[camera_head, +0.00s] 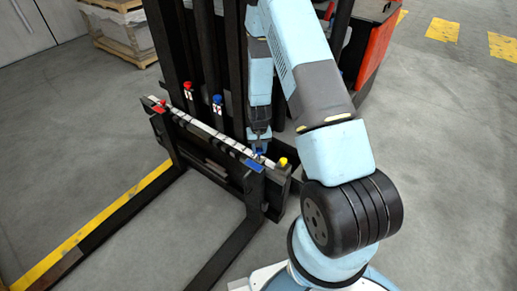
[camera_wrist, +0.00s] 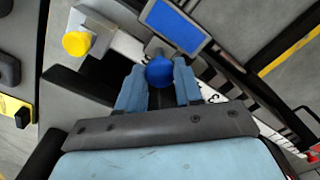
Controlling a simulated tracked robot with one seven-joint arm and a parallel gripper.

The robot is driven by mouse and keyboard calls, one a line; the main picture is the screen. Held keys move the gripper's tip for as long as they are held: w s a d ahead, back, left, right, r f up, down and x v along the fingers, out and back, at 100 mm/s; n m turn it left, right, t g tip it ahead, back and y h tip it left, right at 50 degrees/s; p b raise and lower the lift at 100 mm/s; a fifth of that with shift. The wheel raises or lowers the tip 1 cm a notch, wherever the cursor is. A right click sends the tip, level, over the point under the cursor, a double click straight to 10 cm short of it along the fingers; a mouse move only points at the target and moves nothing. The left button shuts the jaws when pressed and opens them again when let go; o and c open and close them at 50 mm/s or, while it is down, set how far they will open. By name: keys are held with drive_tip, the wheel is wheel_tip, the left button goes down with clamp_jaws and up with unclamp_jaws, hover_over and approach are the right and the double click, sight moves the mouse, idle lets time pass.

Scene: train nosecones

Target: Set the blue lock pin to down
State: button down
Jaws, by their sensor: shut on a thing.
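The blue lock pin (camera_wrist: 160,72) shows as a round blue knob on the fork carriage, beside a blue rectangular plate (camera_wrist: 175,26). My gripper (camera_wrist: 159,86) is shut on this knob, with one light-blue finger on each side. In the head view my gripper (camera_head: 259,142) points down at the right part of the carriage bar (camera_head: 215,135), just behind the blue plate (camera_head: 254,166). A bit of blue shows at its fingertips there. The pin's lower part is hidden by the fingers, and I cannot tell whether it is raised or down.
A yellow knob (camera_head: 283,162) sits on the bar's right end, close to my gripper, and shows in the wrist view (camera_wrist: 77,43). Red (camera_head: 188,86) and blue (camera_head: 217,99) knobs stand by the dark mast. Two forks extend forward over open floor. A pallet (camera_head: 120,35) stands behind.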

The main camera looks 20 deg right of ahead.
drive_tip(key=shift+f, duration=1.7)
drive_tip(key=c, duration=0.7)
unclamp_jaws()
drive_tip(key=shift+c, duration=0.2)
drive_tip(key=shift+r, duration=0.1)
wheel_tip(320, 180, up, 14)
drive_tip(key=shift+f, duration=0.25)
